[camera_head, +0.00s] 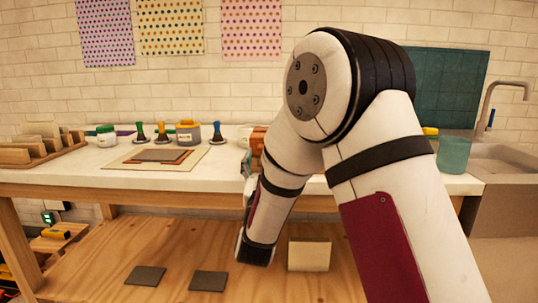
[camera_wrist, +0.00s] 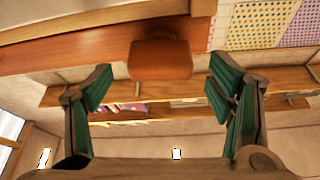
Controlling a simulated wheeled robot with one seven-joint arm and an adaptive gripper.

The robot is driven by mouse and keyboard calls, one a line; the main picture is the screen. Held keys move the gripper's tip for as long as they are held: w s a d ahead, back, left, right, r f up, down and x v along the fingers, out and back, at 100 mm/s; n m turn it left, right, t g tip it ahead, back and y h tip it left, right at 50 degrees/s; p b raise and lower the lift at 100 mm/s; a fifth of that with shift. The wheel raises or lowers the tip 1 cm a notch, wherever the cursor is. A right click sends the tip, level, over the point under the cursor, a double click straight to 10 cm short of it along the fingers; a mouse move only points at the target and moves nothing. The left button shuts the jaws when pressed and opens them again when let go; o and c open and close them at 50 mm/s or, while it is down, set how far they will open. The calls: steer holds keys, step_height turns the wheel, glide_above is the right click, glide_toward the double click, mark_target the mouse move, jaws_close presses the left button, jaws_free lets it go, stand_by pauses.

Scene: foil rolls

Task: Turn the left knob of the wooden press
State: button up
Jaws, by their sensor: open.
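In the wrist view a reddish-brown wooden knob (camera_wrist: 160,62) with a blocky shape sticks out from a long wooden beam (camera_wrist: 70,55). My gripper (camera_wrist: 158,88) is open, its green-padded fingers spread to either side of the knob. The knob shows between the fingertips with a gap on each side, and I see no contact. In the head view an orange-brown part of what looks like the press (camera_head: 257,143) shows on the worktop, mostly hidden behind my arm.
A white worktop (camera_head: 50,178) holds a wooden rack (camera_head: 42,150), a jar (camera_head: 106,136), stamps, a tub (camera_head: 188,133) and a board with dark sheets. A teal cup (camera_head: 454,154) stands at right by the sink (camera_head: 500,158). A lower shelf (camera_head: 110,255) carries dark tiles.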

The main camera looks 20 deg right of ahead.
steer(key=v, duration=0.8)
steer(key=s+d+f+n+g+y, duration=0.1)
steer(key=s+n+g+y, duration=0.15)
steer(key=s+g, duration=0.8)
steer(key=s+d+f+n+g+y, duration=0.1)
steer(key=s+d+n+g+y, duration=0.15)
steer(key=s, duration=1.55)
steer(key=s+f+n+g+y, duration=0.1)
steer(key=s+g+y, duration=0.2)
steer(key=s+g, duration=0.8)
steer(key=s+r+t+p, duration=0.3)
steer(key=r+t+p, duration=0.4)
steer(key=r+p, duration=1.7)
steer(key=shift+d+r, duration=0.35)
steer(key=shift+r, duration=0.15)
